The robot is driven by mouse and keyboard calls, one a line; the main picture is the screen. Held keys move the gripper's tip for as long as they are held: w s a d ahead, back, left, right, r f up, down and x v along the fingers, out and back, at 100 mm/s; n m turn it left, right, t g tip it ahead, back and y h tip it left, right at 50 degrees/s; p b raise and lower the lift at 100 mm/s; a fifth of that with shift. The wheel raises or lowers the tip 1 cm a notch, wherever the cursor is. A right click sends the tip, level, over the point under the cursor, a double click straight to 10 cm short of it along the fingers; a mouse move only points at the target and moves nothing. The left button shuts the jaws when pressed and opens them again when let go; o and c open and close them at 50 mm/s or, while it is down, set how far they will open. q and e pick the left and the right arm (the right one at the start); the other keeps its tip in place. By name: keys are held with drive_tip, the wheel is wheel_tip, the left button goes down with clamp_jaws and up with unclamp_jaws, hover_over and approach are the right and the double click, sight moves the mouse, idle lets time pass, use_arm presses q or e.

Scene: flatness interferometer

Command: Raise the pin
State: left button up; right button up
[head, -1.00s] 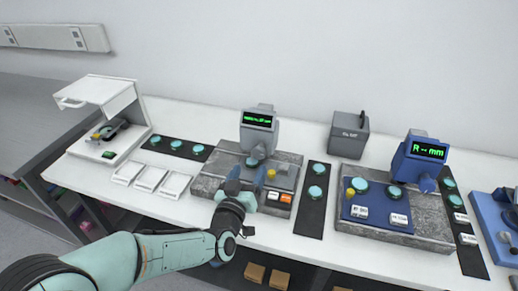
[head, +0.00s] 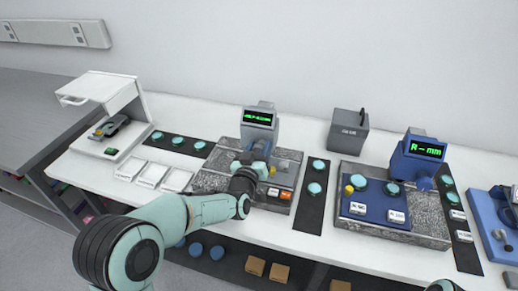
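The grey instrument (head: 262,130) with a green-lit display stands on a speckled stone slab (head: 222,178) at mid-bench. My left gripper (head: 254,163) is in front of this instrument's lower body, just above the slab. My own wrist covers most of the fingers, so I cannot tell whether they are open or touch anything. A white button (head: 272,191) and an orange button (head: 286,194) show right of my wrist. I cannot make out a pin; the spot under the instrument's head is mostly hidden. My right gripper is out of view; only a bit of that arm shows at bottom right.
A blue instrument (head: 416,160) on another stone slab (head: 425,208) stands to the right. Dark strips with teal discs (head: 315,188) lie between stations. A white hooded unit (head: 105,100) and small white trays (head: 150,176) are at left. A grey box (head: 348,133) stands behind.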

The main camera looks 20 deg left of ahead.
use_arm(q)
drive_tip(key=shift+c, duration=1.3)
